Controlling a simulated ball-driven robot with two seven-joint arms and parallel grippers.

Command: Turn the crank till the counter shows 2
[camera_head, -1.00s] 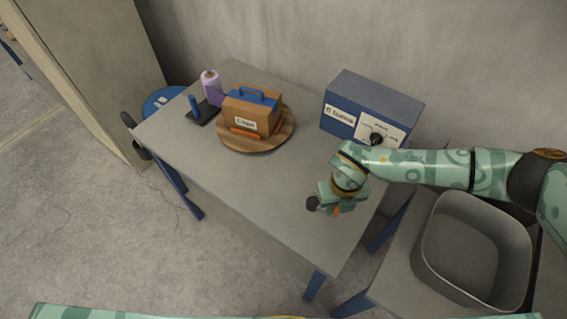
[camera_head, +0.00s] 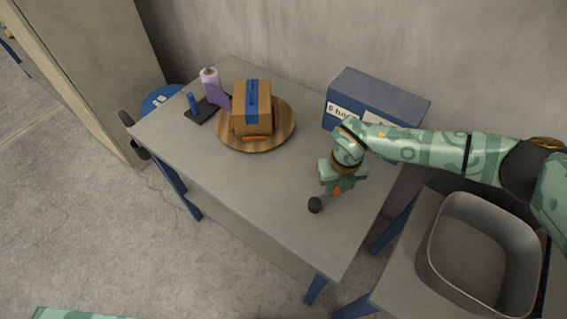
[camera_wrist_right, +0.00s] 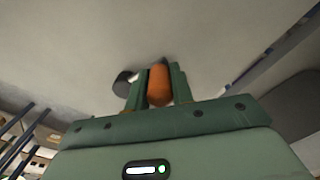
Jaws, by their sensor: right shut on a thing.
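My right gripper (camera_head: 338,187) is shut on the orange crank handle (camera_wrist_right: 160,86) above the right part of the table. The handle stands between the two fingers in the right wrist view. A dark round piece (camera_head: 315,205), also in the wrist view (camera_wrist_right: 123,82), sits beside the gripper; its link to the handle is hidden. The blue box (camera_head: 372,93) at the back right bears white labels, one reading roughly "6 turn". My arm covers part of its front, and I cannot read a counter. My left gripper is not in view.
A brown carton (camera_head: 241,118) with a blue strip stands on a round wooden turntable (camera_head: 284,132). A grey bin (camera_head: 435,262) is at right. The table's front middle is clear.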

